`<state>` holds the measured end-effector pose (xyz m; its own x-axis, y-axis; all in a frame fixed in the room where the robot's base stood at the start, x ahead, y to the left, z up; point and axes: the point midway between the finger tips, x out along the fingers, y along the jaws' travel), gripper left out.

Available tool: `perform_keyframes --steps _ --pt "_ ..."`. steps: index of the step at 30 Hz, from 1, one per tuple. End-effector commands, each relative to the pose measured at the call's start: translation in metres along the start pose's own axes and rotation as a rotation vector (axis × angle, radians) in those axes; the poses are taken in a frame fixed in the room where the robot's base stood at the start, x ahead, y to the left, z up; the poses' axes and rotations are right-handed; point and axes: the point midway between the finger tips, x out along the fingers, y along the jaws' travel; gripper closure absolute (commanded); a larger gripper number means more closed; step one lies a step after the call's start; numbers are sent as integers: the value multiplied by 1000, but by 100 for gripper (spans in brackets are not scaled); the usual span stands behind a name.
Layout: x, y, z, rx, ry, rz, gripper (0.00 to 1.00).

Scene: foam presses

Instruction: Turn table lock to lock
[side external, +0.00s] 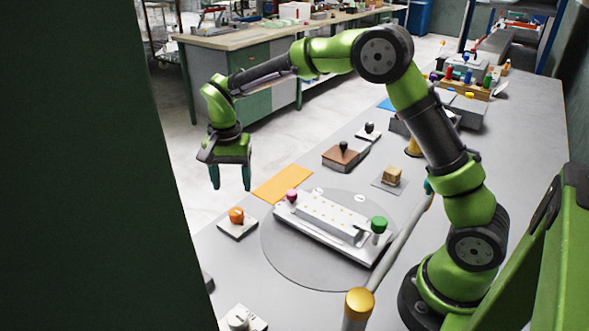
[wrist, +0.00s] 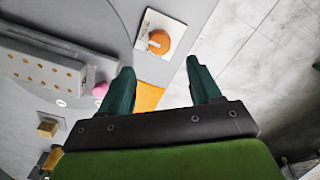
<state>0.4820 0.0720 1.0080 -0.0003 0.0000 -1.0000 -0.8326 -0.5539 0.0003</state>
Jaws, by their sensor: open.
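An orange knob (side external: 236,215) sits on a small white square plate at the left edge of the grey bench, beside the round turntable (side external: 290,264). I cannot tell which knob is the table lock. In the wrist view the orange knob (wrist: 160,41) lies beyond the fingertips, with a white mark on its front. The turntable carries a long white fixture (side external: 328,217) with a pink knob (side external: 292,195) and a green knob (side external: 379,224). My gripper (side external: 230,181) is open and empty, fingers pointing down, above and apart from the orange knob.
An orange mat (side external: 282,183) lies behind the turntable. A brown block with a black knob (side external: 344,155) and a tan block on a grey plate (side external: 392,176) stand farther back. A gold-topped post (side external: 359,303) with a long bar stands in front. Open floor lies left of the bench.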

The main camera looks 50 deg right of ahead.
Motion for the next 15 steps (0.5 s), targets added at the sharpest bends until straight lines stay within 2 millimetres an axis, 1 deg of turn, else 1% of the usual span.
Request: perform_keyframes --steps 1,6,10,15 --pt "13 1 0 0 -3 5 37" --pt "48 0 0 -1 -2 4 37" --pt "68 1 0 0 -2 3 37" --pt "82 0 0 -1 -1 1 37"
